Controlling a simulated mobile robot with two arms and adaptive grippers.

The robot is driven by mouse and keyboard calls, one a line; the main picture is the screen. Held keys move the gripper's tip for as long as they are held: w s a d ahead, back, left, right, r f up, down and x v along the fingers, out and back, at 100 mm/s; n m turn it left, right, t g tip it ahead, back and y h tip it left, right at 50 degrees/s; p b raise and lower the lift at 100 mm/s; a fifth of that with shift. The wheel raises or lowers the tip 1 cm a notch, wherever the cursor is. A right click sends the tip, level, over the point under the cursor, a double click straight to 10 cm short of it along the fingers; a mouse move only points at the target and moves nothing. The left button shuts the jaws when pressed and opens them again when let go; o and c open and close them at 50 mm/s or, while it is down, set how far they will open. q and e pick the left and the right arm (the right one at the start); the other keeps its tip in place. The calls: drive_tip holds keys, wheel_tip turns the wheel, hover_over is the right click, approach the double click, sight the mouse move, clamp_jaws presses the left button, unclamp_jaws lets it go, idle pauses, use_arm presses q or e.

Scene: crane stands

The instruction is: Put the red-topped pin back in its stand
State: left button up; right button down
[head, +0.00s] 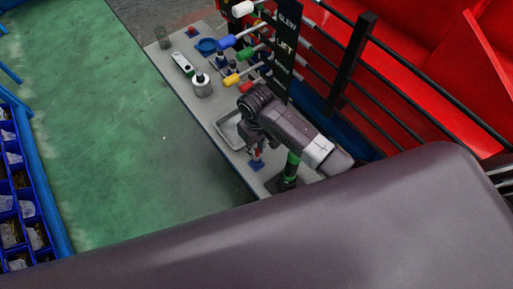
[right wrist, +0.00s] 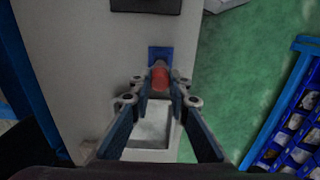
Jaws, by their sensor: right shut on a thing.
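The red-topped pin (right wrist: 160,77) shows its red top between the fingertips of my right gripper (right wrist: 160,88) in the right wrist view. My right gripper is shut on it. A blue square stand (right wrist: 159,53) lies just beyond the pin in that view. In the head view my right gripper (head: 256,147) points down over the grey table, right above the blue stand (head: 256,165). The pin's lower part is mostly hidden, and I cannot tell whether it sits in the stand. My left gripper is not in view.
A white tray (head: 222,126) lies on the table (head: 210,112) close to the gripper. Black rails (head: 350,60) run along the right. The green floor (head: 110,130) is clear.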

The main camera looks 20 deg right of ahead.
sight(257, 150)
drive_tip(key=shift+f+b, duration=0.6)
drive_tip(key=shift+f, duration=1.15)
drive_tip(key=c, duration=1.7)
unclamp_jaws()
drive_tip(key=shift+r, duration=0.1)
drive_tip(key=shift+c, duration=0.2)
wheel_tip(257, 150, up, 3)
drive_tip(key=p, duration=0.3)
drive_tip(key=shift+r+p, duration=0.45)
drive_tip(key=shift+r, duration=0.5)
